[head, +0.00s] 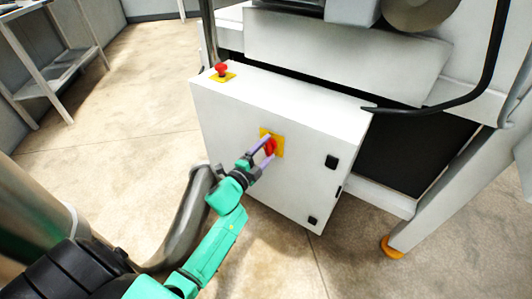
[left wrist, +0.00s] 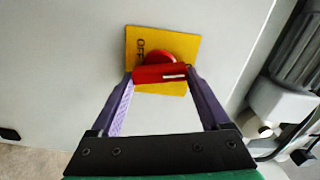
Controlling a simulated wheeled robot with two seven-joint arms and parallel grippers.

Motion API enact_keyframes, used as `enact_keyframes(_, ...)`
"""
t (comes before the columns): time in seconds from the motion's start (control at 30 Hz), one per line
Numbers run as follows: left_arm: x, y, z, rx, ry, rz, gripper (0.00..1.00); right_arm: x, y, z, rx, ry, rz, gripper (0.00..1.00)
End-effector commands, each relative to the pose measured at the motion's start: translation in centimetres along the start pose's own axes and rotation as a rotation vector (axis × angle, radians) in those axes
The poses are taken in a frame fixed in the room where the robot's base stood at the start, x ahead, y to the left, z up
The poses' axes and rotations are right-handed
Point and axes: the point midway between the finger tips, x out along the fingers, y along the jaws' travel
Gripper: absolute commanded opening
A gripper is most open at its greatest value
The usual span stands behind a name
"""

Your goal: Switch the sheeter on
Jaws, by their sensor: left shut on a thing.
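The sheeter's white control box (head: 300,122) stands in the middle of the head view. On its front is a red rotary switch (head: 270,147) on a yellow plate (head: 279,143). My left gripper (head: 265,150) is at the switch, its purple fingers on either side of the red handle. In the left wrist view the red switch (left wrist: 160,70) sits between the fingertips, and its handle lies across from finger to finger. The yellow plate (left wrist: 187,45) there shows the word OFF. My right gripper is not in view.
A red mushroom button (head: 221,69) on a yellow base is on top of the box. The sheeter's body and a curved black bar (head: 480,85) rise at the right. A grey shelf (head: 60,65) stands far left. The floor left of the box is clear.

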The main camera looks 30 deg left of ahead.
Motion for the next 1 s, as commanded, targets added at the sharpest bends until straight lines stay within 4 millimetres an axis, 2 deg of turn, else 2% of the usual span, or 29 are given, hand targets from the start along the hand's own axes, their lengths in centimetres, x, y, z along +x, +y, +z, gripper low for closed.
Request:
enact_keyframes(0.4, 0.0, 0.3, 0.1, 0.211, 0.0, 0.002, 0.24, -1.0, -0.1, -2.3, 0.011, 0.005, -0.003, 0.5)
enact_keyframes(0.97, 0.0, 0.3, 0.0, 0.247, 0.0, 0.004, 0.24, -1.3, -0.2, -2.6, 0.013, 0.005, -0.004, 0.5)
enact_keyframes(1.0, -0.1, 0.3, 0.0, 0.246, 0.0, 0.004, 0.91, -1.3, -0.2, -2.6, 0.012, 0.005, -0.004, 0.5)
